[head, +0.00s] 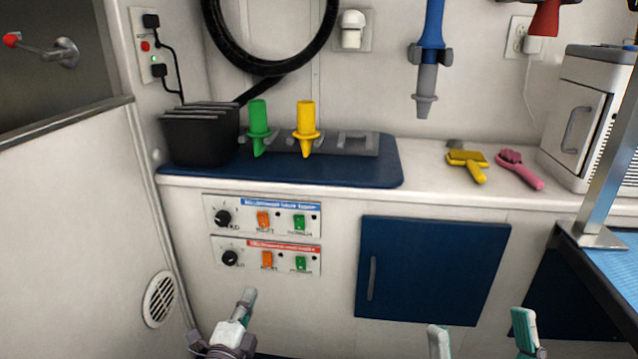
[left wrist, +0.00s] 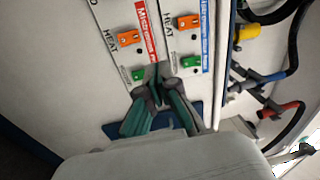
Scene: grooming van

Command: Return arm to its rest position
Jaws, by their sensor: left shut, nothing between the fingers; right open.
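My left gripper (head: 249,295) is at the bottom left of the head view, in front of the lower cabinet wall and below the two control panels. Its fingers are together with nothing between them. The left wrist view shows the same closed fingers (left wrist: 158,75) against the panels. My right gripper (head: 481,330) shows at the bottom right of the head view. Its two fingertips are wide apart and empty, in front of the area below the blue cabinet door.
The upper panel (head: 262,217) and lower panel (head: 266,256) carry knobs and switches. A blue mat (head: 375,177) holds a black bin (head: 200,138) and green (head: 258,125) and yellow (head: 305,125) nozzles. A blue-topped table (head: 615,265) stands at the right.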

